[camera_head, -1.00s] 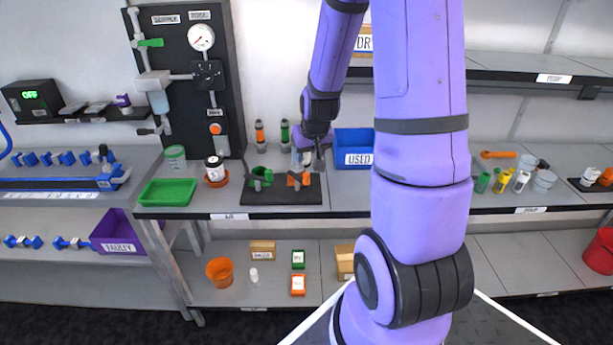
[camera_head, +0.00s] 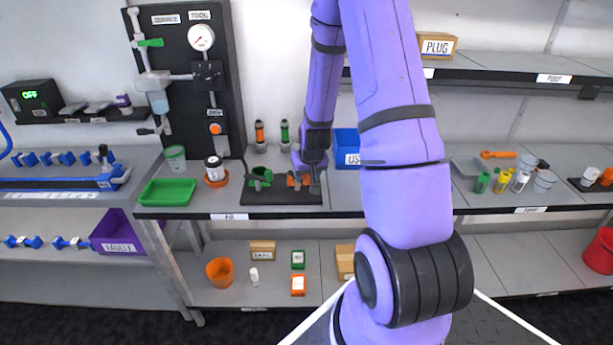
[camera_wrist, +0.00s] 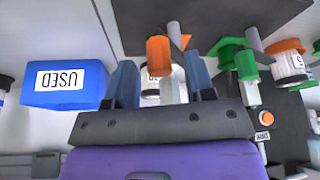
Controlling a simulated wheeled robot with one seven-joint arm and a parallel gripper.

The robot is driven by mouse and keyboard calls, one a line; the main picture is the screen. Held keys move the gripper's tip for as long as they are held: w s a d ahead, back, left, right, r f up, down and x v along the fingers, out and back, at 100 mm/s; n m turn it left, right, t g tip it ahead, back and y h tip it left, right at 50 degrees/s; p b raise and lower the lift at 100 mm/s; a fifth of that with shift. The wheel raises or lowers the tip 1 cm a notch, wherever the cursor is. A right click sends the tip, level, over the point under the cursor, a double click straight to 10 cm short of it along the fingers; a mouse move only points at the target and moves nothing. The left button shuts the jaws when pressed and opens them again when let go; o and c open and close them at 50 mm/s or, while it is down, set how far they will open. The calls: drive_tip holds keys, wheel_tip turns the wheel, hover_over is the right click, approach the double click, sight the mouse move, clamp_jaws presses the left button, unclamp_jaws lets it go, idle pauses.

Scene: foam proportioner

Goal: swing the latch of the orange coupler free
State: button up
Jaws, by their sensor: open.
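The orange coupler (camera_head: 293,180) stands at the right part of a black base plate (camera_head: 283,197) on the bench, partly hidden by my gripper (camera_head: 312,184). In the wrist view the orange coupler (camera_wrist: 158,54) shows just beyond and between the fingertips of my gripper (camera_wrist: 162,76), with a grey lever-like piece, perhaps its latch (camera_wrist: 179,38), beside it. My fingers are apart with nothing clearly gripped between them. Whether a finger touches the coupler or the latch I cannot tell. A green coupler (camera_head: 262,176) stands left of the orange one in the head view.
A blue bin marked USED (camera_head: 347,148) stands close behind and right of my gripper.

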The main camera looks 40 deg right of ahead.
drive_tip(key=shift+w+d+f, duration=0.1)
drive_tip(key=shift+w+f, duration=0.1)
drive_tip(key=shift+f, duration=0.45)
clamp_jaws()
drive_tip(key=shift+d+n, duration=0.2)
drive_tip(key=shift+n, duration=0.1)
drive_tip(key=shift+d+n+y, duration=0.4)
drive_tip(key=shift+n+y, duration=0.1)
drive_tip(key=shift+n, duration=0.4)
drive_tip(key=shift+w+d+n+y, duration=0.15)
drive_tip(key=shift+d+n+y, duration=0.2)
drive_tip(key=shift+n, duration=0.6)
drive_tip(key=shift+w+d+n+y, duration=0.15)
drive_tip(key=shift+d+n+y, duration=0.2)
drive_tip(key=shift+n, duration=0.6)
